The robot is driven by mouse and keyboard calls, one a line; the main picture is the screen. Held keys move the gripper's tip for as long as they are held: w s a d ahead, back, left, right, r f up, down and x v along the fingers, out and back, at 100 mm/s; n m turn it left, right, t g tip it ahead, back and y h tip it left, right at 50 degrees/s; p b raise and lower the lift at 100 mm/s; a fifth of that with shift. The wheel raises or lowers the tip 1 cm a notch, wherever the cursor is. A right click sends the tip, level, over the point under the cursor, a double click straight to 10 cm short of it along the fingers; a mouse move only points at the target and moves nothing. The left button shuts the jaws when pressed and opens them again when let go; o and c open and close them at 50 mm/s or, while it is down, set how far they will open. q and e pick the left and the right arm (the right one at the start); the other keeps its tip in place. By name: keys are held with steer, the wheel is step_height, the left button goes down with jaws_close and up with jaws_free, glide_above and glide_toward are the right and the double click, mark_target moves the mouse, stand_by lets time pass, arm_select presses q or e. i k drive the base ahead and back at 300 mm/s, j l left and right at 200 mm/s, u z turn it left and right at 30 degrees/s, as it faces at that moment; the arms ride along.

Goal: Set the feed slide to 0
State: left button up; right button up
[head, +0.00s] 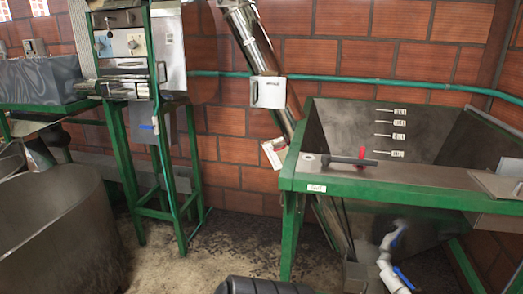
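I cannot tell for sure which part is the feed slide. A metal hopper in a green frame (390,187) stands at the right. A black handle (345,160) lies across its near left rim, with a small red piece (362,153) upright beside it. Several small white scale labels (397,154) run up the hopper's inner back wall, too small to read. At the upper left, a metal machine (123,42) on a green stand carries a panel with small knobs and a slotted metal part (122,88) below. No digit 0 is readable. Neither of my grippers is in view.
A sloping metal tube (262,52) runs between machine and hopper. A large metal tank (55,225) fills the lower left. White pipes with blue handles (390,262) stand below the hopper at lower right. The stained floor (230,245) between stand and hopper is free.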

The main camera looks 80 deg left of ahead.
mark_target(279, 147)
steer(key=j+u, duration=0.1)
steer(key=u, duration=2.55)
